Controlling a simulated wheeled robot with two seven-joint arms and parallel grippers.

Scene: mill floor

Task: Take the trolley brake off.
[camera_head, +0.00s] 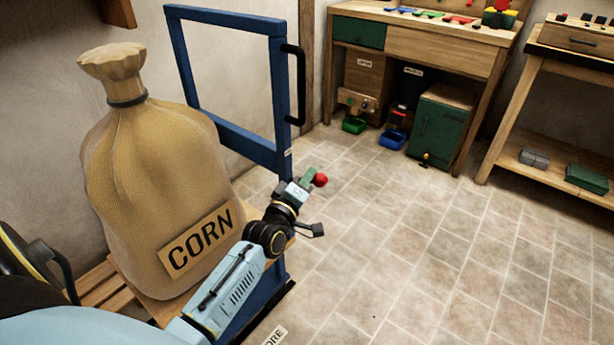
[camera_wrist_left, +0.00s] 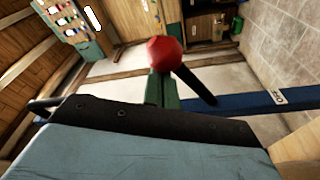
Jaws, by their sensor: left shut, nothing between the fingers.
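The blue trolley (camera_head: 178,50) stands at the left with a tall frame and a black handle. A brake lever with a red ball knob (camera_head: 320,180) sticks out by its frame. In the left wrist view the red knob (camera_wrist_left: 164,53) sits on a dark rod, and an OFF label (camera_wrist_left: 278,97) shows on the blue bar. My left gripper (camera_head: 308,175) is shut and empty, its green fingers right at the knob. In the wrist view the fingertips (camera_wrist_left: 161,88) overlap the knob's lower edge; I cannot tell whether they touch it. My right gripper is out of view.
A tied sack marked CORN (camera_head: 150,170) stands on the trolley, beside my left arm. A wooden workbench (camera_head: 440,48) with a green cabinet (camera_head: 440,125) below is at the back. A second bench (camera_head: 570,60) is at the right. The tiled floor between is clear.

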